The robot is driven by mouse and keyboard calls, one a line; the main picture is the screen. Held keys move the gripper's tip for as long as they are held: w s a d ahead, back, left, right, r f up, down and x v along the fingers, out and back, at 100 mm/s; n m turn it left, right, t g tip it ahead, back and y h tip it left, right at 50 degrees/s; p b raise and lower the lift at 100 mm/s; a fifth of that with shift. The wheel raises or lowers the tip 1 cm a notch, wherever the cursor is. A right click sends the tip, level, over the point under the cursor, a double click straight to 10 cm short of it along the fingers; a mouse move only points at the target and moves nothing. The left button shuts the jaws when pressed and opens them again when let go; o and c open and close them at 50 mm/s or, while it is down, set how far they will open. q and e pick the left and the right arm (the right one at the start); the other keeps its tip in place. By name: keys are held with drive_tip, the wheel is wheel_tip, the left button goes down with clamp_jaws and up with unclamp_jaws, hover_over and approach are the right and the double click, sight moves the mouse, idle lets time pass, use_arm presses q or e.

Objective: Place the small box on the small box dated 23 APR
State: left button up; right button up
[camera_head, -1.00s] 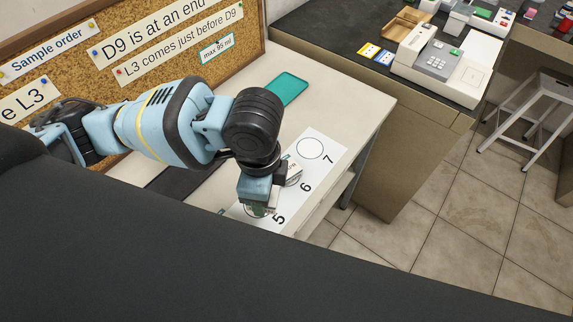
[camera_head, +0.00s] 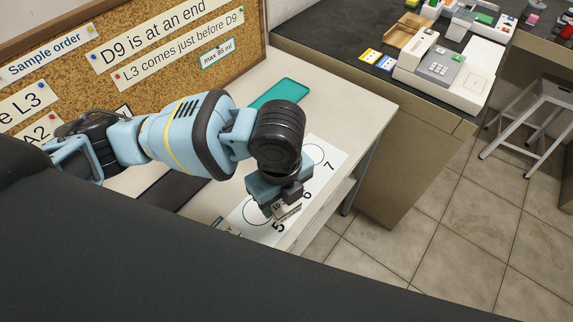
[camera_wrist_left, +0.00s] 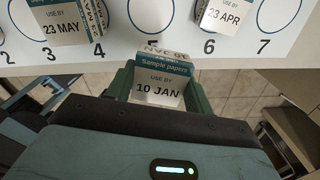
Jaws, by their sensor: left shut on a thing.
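My left gripper (camera_head: 284,206) is shut on a small box (camera_head: 288,211) and holds it by the near edge of the white numbered strip. In the left wrist view, the held box (camera_wrist_left: 160,88) reads "Sample papers, USE BY 10 JAN" and sits between the fingers (camera_wrist_left: 160,92). The small box dated 23 APR (camera_wrist_left: 228,14) stands by number 6, ahead and to the right of the held box, apart from it. In the head view my gripper hides it. Another small box, dated 23 MAY (camera_wrist_left: 62,24), stands by numbers 3 and 4. My right gripper is not in view.
The white strip (camera_head: 327,168) has numbered circles; circle 5 (camera_wrist_left: 150,14) shows bare in the left wrist view. A teal tray (camera_head: 280,93) lies farther back on the table. The table edge is close by the held box, with floor beyond.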

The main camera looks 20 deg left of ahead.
use_arm(q)
drive_tip(key=w+a, duration=0.1)
drive_tip(key=w, duration=0.6)
drive_tip(key=w+a+f, duration=0.1)
drive_tip(key=w, duration=0.3)
drive_tip(key=shift+a+b, duration=0.3)
drive_tip(key=shift+b, duration=0.1)
drive_tip(key=shift+s+f, duration=0.1)
drive_tip(key=shift+f, duration=1.7)
drive_tip(key=shift+f, duration=0.15)
drive_tip(key=o, duration=1)
wheel_tip(320, 180, up, 12)
drive_tip(key=shift+r+p, duration=0.2)
drive_tip(key=shift+p, duration=0.2)
